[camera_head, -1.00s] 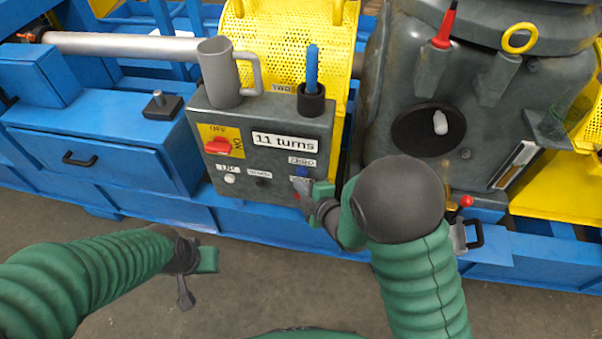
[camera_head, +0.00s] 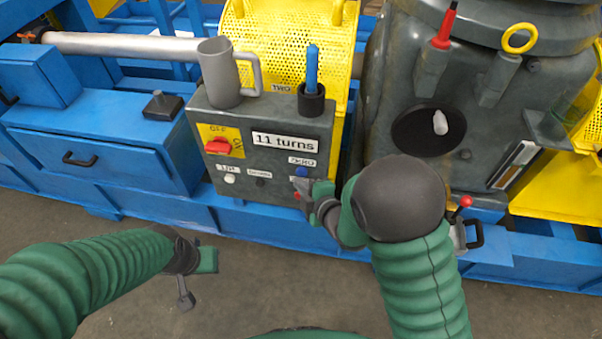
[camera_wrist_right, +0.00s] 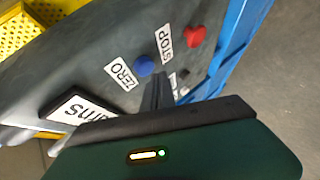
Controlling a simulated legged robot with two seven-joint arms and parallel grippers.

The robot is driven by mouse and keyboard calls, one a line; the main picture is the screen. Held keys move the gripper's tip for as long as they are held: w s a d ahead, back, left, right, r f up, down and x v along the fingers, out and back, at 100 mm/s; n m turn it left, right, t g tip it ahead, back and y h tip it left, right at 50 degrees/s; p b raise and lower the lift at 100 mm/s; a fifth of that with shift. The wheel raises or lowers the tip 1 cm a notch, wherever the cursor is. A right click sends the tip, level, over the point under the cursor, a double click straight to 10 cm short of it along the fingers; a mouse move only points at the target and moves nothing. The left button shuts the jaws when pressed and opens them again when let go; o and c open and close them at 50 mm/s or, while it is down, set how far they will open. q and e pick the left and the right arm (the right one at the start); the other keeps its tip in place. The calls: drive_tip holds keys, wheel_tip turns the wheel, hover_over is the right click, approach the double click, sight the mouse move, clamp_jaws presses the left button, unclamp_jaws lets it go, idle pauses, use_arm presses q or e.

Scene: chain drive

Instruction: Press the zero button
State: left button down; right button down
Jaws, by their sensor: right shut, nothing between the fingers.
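The blue zero button (camera_head: 301,172) sits on the grey control box (camera_head: 210,120), just below the "ZERO" label (camera_head: 302,161). In the right wrist view the blue button (camera_wrist_right: 144,66) lies beside its "ZERO" label (camera_wrist_right: 121,74). My right gripper (camera_head: 300,184) is shut and empty, with its tips close to the blue button. In the right wrist view the fingertips (camera_wrist_right: 158,80) are just beside the button; I cannot tell whether they touch it. My left gripper (camera_head: 186,300) hangs at lower left, away from the box; its finger state is unclear.
A red stop button (camera_wrist_right: 196,36) is close by on the same panel. The box also has a red rotary switch (camera_head: 218,146), a white button (camera_head: 229,178) and an "11 turns" display (camera_head: 284,142). A grey mug (camera_head: 218,75) and a blue-handled tool (camera_head: 312,68) stand on top.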

drive_tip(key=shift+w+d, duration=0.1)
drive_tip(key=shift+w, duration=0.15)
drive_tip(key=shift+w+d, duration=0.15)
drive_tip(key=shift+w, duration=0.35)
idle(1.2)
drive_tip(key=shift+s, duration=0.1)
drive_tip(key=shift+s+a, duration=0.25)
drive_tip(key=shift+s, duration=0.55)
drive_tip(key=s, duration=0.2)
drive_tip(key=s+a, duration=0.1)
drive_tip(key=s, duration=0.2)
drive_tip(key=shift+a, duration=0.15)
